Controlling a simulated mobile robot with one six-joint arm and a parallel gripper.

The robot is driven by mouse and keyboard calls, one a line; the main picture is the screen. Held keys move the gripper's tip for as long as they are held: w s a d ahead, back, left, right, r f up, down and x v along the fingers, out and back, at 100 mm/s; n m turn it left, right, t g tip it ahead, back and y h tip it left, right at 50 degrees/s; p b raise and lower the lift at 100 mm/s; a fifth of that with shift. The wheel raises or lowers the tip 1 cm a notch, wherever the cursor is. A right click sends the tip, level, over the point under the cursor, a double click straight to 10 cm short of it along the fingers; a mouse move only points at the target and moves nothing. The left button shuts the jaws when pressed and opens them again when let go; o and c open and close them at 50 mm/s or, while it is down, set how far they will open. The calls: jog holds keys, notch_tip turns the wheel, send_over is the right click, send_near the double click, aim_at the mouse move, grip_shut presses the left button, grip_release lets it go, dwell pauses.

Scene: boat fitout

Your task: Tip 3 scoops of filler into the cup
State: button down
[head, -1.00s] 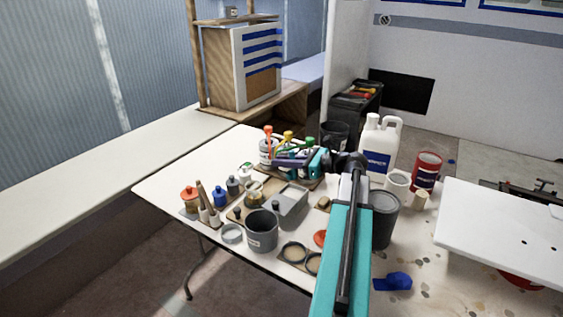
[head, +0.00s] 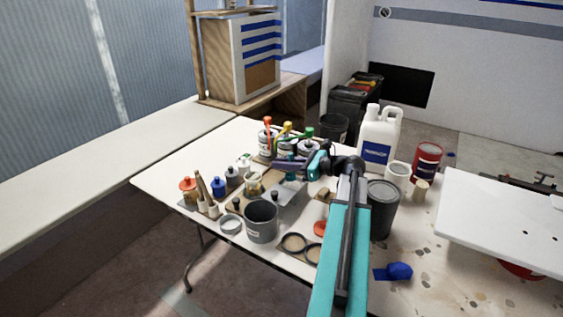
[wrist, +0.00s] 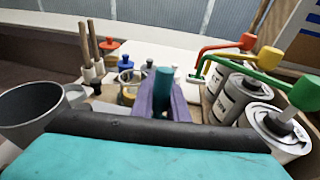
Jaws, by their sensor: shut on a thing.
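My gripper (head: 284,165) is above the table near the grey tray, with the tins behind it. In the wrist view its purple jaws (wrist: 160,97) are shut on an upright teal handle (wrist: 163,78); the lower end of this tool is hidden. A small clear cup (head: 254,184) with yellowish contents stands left of the gripper; it also shows in the wrist view (wrist: 129,93), beyond the jaws. I cannot tell which container holds the filler. A grey labelled tub (head: 261,222) stands nearer me, its inside dark.
Tins (wrist: 228,100) with red, yellow and green levers stand close on the right in the wrist view. A grey tray (head: 287,203), brushes (head: 203,190), a white jug (head: 378,145) and a dark can (head: 383,210) crowd the table. The table's left corner is clear.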

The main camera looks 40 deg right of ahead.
jog(key=shift+f+b, duration=1.9)
jog(key=shift+f, duration=0.75)
notch_tip(320, 180, up, 8)
jog(key=p, duration=0.3)
jog(key=shift+r, duration=0.2)
jog(key=shift+r, duration=0.1)
dwell(0.6)
